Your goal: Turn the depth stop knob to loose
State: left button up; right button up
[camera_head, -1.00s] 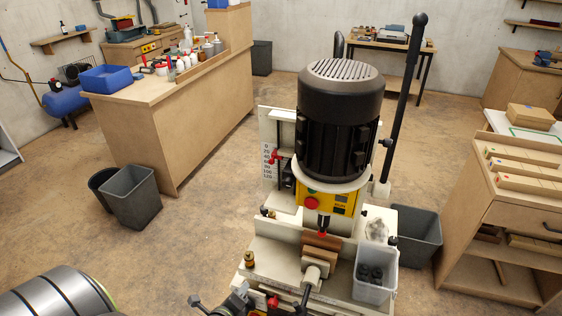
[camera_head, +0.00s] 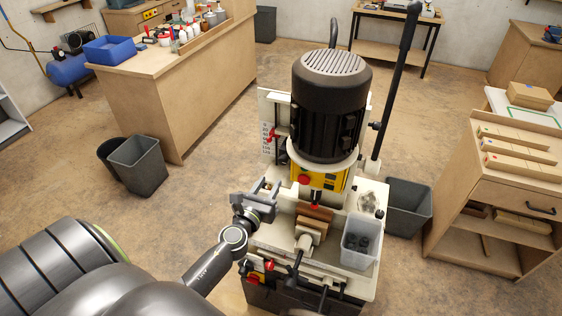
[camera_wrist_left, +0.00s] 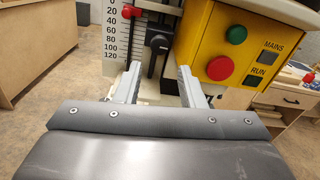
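The drill press (camera_head: 330,110) stands in the middle of the head view, with a white depth scale (camera_head: 266,140) on its left side. In the left wrist view the scale (camera_wrist_left: 112,30) runs from 0 to 120, with a red pointer (camera_wrist_left: 131,11) near its top. A black depth stop part (camera_wrist_left: 155,42) stands beside the scale; I cannot make out its knob's setting. My left gripper (camera_head: 262,187) is open in front of the machine, left of the yellow control box. Its two fingers (camera_wrist_left: 158,78) show apart and empty, below the black part. My right gripper is out of view.
The yellow control box (camera_wrist_left: 250,45) with green and red buttons is close to the right finger. A wooden block (camera_head: 312,220) sits in the vise. A grey bin (camera_head: 360,242) stands at the right.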

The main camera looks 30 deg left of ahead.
aim_at(282, 162)
pick_arm(q)
jog(key=w, duration=0.3)
jog(key=w+a, duration=0.1)
jog(key=w, duration=0.4)
jog(key=shift+w+a, duration=0.3)
jog(key=shift+a, duration=0.05)
jog(key=shift+w+a, duration=0.15)
jog(key=shift+w, duration=0.25)
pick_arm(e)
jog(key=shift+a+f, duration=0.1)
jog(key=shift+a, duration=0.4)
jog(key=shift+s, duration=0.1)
pick_arm(q)
jog(key=c, duration=0.6)
jog(key=shift+c, duration=0.6)
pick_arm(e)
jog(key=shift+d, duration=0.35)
